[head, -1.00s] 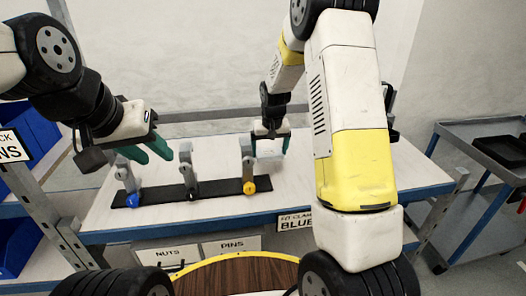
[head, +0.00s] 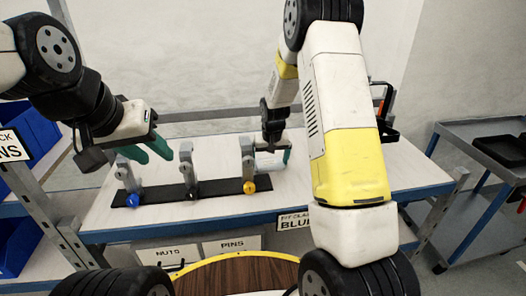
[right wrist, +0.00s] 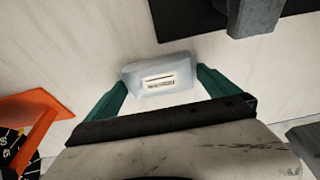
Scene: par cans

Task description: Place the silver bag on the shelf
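The silver bag (right wrist: 160,80) is a small pale, silvery block with a printed label, lying on the white bench top. In the head view it shows (head: 268,164) partly hidden by my right gripper (head: 274,152). In the right wrist view the teal fingers of my right gripper (right wrist: 162,85) stand apart, one on each side of the bag and very close to it; I see no clear grip. My left gripper (head: 160,151) is open and empty above the bench's left part. I cannot tell which surface is the named shelf.
A black strip (head: 220,187) with several grey clamps stands left of the bag. An orange and black object (right wrist: 35,125) lies left in the wrist view. Blue bins (head: 30,135) stand at left; a grey cart (head: 465,130) with a black tray stands at right.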

